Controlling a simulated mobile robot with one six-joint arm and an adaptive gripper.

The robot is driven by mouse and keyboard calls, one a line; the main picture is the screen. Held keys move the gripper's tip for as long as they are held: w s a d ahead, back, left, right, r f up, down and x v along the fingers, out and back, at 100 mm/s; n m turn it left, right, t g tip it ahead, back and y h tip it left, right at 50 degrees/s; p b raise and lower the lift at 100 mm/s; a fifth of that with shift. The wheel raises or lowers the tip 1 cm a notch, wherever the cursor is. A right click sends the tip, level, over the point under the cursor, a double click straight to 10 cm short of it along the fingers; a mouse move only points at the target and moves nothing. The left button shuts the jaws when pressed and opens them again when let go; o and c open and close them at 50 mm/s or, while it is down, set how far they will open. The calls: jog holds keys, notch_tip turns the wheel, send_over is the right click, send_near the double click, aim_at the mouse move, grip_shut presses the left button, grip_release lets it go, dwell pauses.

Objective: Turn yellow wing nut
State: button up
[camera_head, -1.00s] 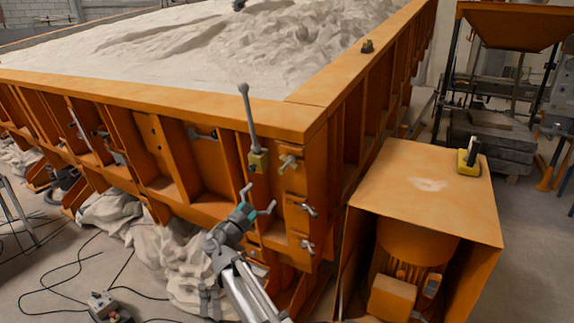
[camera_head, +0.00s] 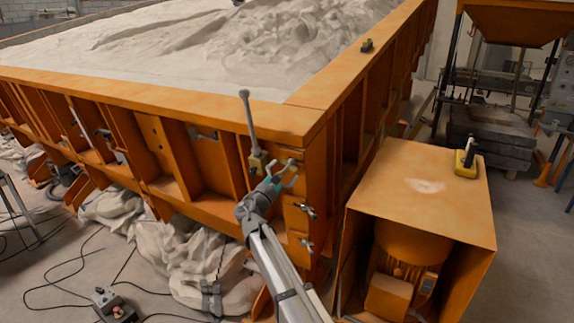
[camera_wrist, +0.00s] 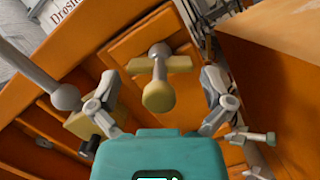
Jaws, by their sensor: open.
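The yellow wing nut (camera_wrist: 158,92) is in the middle of the wrist view, with pale yellow wings out to both sides and a grey bolt behind it. It sits on an orange plate. In the head view it shows small (camera_head: 291,165) near the sandbed's front corner. My gripper (camera_wrist: 160,88), teal with grey fingers, is open and empty. One finger appears on each side of the wing nut, with a gap on both sides. In the head view my gripper (camera_head: 283,172) is right at the nut; the remaining depth is hard to tell.
A grey ball-ended lever (camera_head: 248,120) on a yellow block (camera_head: 256,161) stands close left of my gripper. Grey wing nuts (camera_head: 306,211) sit below on the corner. An orange machine housing (camera_head: 420,190) stands to the right. Sand fills the orange-walled bed (camera_head: 200,100).

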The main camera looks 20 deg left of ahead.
jog(key=shift+w+d+r, duration=0.2)
jog(key=shift+w+r, duration=0.05)
jog(key=shift+w, duration=0.35)
jog(key=c, duration=0.9)
jog(key=shift+o, duration=0.2)
